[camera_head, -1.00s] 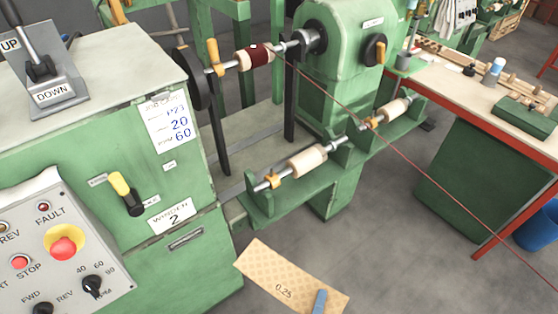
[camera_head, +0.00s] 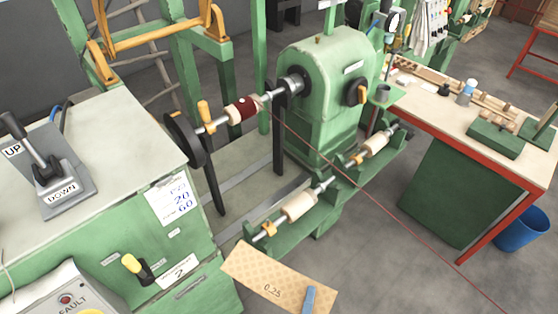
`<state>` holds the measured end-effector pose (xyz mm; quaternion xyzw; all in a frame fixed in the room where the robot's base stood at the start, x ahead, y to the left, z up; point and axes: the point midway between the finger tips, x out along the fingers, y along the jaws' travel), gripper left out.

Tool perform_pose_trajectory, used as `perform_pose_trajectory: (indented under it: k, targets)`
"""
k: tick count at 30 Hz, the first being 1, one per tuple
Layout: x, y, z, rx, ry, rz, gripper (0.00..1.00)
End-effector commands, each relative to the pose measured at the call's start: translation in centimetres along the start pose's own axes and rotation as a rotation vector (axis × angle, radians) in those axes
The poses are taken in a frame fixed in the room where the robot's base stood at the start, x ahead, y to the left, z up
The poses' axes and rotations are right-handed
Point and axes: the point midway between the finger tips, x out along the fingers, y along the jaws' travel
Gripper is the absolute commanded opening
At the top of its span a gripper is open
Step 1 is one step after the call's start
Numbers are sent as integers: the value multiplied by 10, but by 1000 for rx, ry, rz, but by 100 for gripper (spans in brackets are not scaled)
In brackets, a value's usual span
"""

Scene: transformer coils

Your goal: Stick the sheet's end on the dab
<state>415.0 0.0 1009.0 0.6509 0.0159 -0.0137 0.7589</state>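The sheet (camera_head: 262,270) is a tan, patterned piece marked 0.25, at the bottom middle of the view. A blue-grey finger of my gripper (camera_head: 310,299) lies over its right part, and the sheet appears pinched there. The rest of my gripper is out of view below. The dab (camera_head: 240,101) is a small pale spot on top of the dark red winding of the coil (camera_head: 247,109), which sits on the winder's shaft. The sheet is well below and apart from the coil, its left end free.
A thin red wire (camera_head: 390,190) runs from the coil down to the lower right. A lower rack holds pale bobbins (camera_head: 299,205). The green control cabinet (camera_head: 110,120) fills the left; a red-edged bench (camera_head: 450,110) stands right.

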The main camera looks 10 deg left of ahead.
Motion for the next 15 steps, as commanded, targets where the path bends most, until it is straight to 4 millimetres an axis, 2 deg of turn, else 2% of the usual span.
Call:
perform_pose_trajectory:
  k: [1,15]
  targets:
    - [-1,18,3,0,0,0,0]
    - [-4,92,14,0,0,0,0]
